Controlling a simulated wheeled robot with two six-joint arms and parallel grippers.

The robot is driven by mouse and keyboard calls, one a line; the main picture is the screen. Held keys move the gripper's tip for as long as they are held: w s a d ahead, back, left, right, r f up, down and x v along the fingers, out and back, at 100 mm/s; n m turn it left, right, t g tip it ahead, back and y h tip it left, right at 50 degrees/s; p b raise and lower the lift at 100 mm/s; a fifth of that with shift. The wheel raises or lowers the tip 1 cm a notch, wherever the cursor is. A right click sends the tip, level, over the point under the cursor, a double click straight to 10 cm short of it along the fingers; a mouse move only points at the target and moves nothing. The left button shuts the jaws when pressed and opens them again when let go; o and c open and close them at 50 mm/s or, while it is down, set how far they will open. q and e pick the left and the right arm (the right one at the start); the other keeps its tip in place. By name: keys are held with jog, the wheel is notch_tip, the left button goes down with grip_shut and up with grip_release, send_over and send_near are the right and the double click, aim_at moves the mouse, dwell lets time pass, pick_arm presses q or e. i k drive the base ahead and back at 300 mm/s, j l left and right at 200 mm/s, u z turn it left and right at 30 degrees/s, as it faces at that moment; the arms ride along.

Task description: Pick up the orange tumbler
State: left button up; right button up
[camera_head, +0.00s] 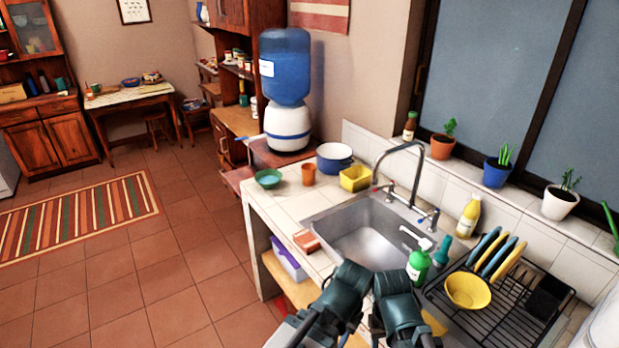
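The orange tumbler (308,174) stands upright on the tiled counter (284,209), near its far end. Nothing touches or covers the tumbler. Dark teal links of my two arms show at the bottom centre, near the counter's front edge and well short of the tumbler. I cannot make out fingertips of either gripper.
The sink (370,240) and its tall faucet (408,146) lie between my arms and the far counter. A green bottle (418,266) and a dish rack (520,310) are at right. The green bowl (268,178), pot (334,160) and yellow container (355,179) flank the tumbler. Floor at left is open.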

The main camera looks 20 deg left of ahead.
aim_at(308, 169)
jog(key=j+z, duration=0.15)
jog(key=z, duration=0.35)
jog(key=j+z, duration=0.3)
jog(key=j, duration=0.25)
jog(key=j+z, duration=0.3)
jog(key=j, duration=0.8)
jog(key=k+j+z, duration=0.1)
jog(key=j, duration=0.4)
jog(key=k+j, duration=0.1)
jog(key=j, duration=0.9)
jog(key=k+j+z, duration=0.1)
jog(key=j, duration=0.35)
